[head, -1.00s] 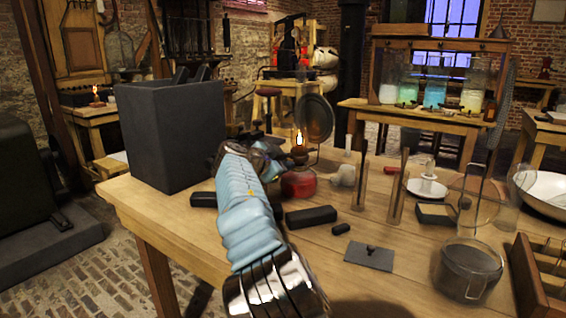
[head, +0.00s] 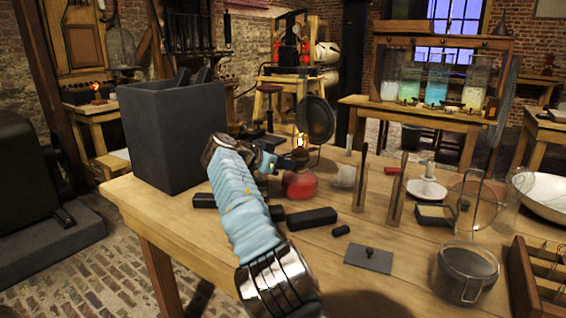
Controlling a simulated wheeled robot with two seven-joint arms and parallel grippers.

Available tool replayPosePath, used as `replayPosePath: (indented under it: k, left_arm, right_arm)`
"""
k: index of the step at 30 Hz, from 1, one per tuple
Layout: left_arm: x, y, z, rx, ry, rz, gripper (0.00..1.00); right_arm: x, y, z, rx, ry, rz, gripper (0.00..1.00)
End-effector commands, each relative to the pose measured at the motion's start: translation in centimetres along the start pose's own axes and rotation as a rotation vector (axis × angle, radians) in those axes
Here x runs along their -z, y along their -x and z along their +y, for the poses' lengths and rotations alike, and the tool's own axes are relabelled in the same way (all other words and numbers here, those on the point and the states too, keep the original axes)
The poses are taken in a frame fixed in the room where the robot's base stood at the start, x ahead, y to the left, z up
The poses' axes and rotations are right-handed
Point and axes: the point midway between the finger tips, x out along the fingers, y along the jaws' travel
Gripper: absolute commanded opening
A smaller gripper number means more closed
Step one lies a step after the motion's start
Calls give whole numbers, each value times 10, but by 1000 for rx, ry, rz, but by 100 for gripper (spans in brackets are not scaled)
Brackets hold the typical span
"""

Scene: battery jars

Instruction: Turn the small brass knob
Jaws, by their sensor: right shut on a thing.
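An oil lamp with a round red base (head: 299,185) stands on the wooden table, with a small lit flame (head: 300,141) at its top. My right arm reaches up from the bottom middle. Its gripper (head: 271,163) is at the left side of the lamp, level with the burner above the red base. The jaws are shut on the small brass knob there; the knob itself is too small and covered to make out. My left gripper is not in view.
A large dark grey box (head: 170,135) stands left of my right arm. A dark round disc (head: 315,120) stands behind the lamp. Black blocks (head: 312,217) lie in front of it. Upright posts (head: 398,190), a glass jar (head: 466,272) and a wooden rack (head: 535,275) fill the right side.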

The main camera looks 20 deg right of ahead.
Motion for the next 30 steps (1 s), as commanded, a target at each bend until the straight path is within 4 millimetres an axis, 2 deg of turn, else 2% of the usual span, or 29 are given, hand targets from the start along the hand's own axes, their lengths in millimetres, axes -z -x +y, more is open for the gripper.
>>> replayPosePath:
  k: [17, 18, 23, 30]
  left_arm:
    - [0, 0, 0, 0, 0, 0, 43]
    - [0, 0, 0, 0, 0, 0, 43]
    - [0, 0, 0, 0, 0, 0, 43]
    - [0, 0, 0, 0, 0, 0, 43]
  right_arm:
    - [0, 0, -1, -16, 41, 1, 0]
    - [0, 0, -1, -16, 41, 1, 24]
    - [0, 0, -1, -16, 41, 1, 48]
    - [0, 0, -1, -17, 41, 1, 48]
